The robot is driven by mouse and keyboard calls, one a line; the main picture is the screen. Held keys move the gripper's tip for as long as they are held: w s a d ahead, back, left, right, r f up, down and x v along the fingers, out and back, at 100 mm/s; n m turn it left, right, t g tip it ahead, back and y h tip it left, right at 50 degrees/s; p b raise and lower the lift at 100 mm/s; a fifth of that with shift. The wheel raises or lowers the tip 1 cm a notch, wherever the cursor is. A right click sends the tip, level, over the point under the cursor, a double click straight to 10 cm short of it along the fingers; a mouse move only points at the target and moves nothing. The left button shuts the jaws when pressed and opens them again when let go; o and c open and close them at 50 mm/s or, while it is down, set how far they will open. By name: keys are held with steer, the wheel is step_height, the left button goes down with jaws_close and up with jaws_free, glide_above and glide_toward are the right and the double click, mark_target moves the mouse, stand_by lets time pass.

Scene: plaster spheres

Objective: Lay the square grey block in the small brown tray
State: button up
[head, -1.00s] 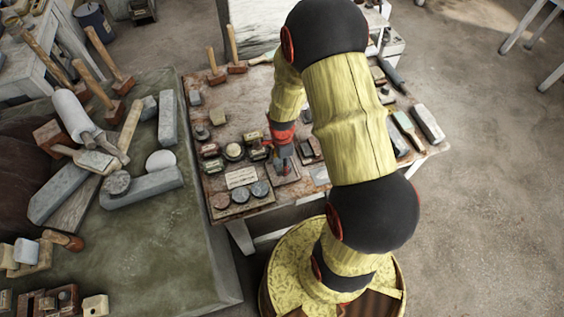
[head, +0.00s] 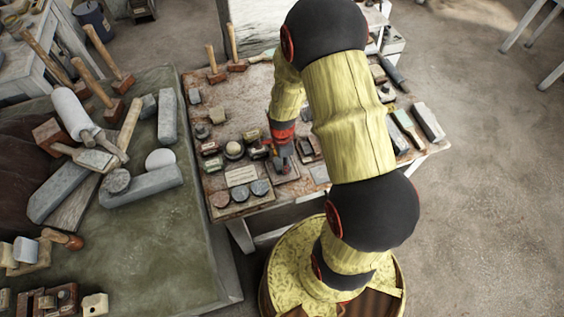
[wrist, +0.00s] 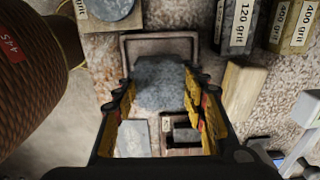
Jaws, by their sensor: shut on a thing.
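My gripper (wrist: 160,90) is shut on the square grey block (wrist: 162,84), which shows between its two fingers in the wrist view. The small brown tray (wrist: 160,38) frames the block there, with its raised rim showing beyond and beside it. The block appears within the rim's outline; I cannot tell whether it touches the tray floor. In the head view my gripper (head: 282,168) points down over the brown tray (head: 291,179) near the table's front edge. The block is mostly hidden there.
Labelled grit blocks (wrist: 237,22) and a pale wooden block (wrist: 243,88) stand close right of the tray in the wrist view. A brown round object (wrist: 35,75) is close at left. A board with round discs (head: 240,208) lies left of my gripper in the head view.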

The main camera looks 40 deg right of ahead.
steer(key=shift+f+b, duration=0.6)
steer(key=shift+f, duration=0.25)
stand_by(0.6)
steer(key=o, duration=1.6)
steer(key=shift+c, duration=0.2)
steer(key=shift+r+p, duration=1.4)
steer(key=shift+r, duration=0.6)
